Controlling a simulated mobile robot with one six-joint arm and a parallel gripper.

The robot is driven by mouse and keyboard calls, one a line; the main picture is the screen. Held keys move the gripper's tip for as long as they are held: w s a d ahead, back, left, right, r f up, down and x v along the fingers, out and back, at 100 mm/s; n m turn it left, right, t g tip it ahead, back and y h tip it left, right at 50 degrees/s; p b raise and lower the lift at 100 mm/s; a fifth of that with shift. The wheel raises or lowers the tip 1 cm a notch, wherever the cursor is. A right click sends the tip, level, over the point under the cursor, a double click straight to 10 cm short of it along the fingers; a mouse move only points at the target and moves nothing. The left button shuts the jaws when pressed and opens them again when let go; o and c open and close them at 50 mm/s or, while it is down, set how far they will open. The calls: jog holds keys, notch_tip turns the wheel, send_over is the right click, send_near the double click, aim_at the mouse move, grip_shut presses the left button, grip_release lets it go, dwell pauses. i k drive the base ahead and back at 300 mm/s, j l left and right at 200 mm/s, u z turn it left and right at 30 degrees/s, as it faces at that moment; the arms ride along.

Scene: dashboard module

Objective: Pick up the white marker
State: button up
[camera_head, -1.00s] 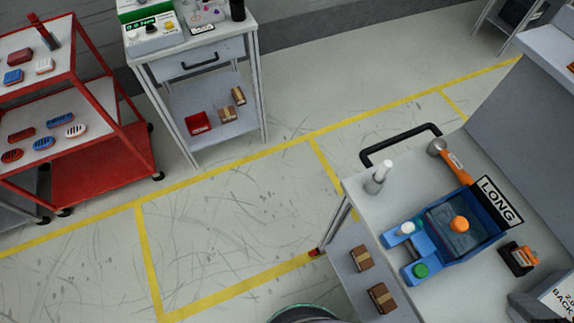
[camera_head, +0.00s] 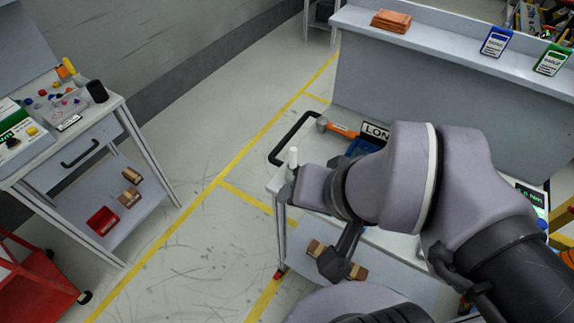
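A slim white upright cylinder (camera_head: 293,157), which looks like the white marker, stands at the left corner of the grey cart (camera_head: 276,181). Its lower part is hidden behind my arm. My arm (camera_head: 395,180) reaches across the cart from the right, and its left end looks close to the cylinder in the picture. I cannot tell whether they touch. A dark part of my arm, possibly my gripper (camera_head: 340,262), hangs in front of the lower shelf. Its fingertips cannot be made out, so I cannot tell whether it is open or shut.
My arm hides most of the cart top. A brown box (camera_head: 322,250) sits below. A grey workbench (camera_head: 420,85) stands behind; open floor (camera_head: 185,240) lies left.

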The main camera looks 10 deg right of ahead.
aim_at(293, 156)
jog(key=k+j+z, duration=0.45)
jog(key=k+j, duration=0.4)
jog(key=i+l+u, duration=0.15)
jog(key=i+l, duration=0.35)
jog(key=i, duration=0.1)
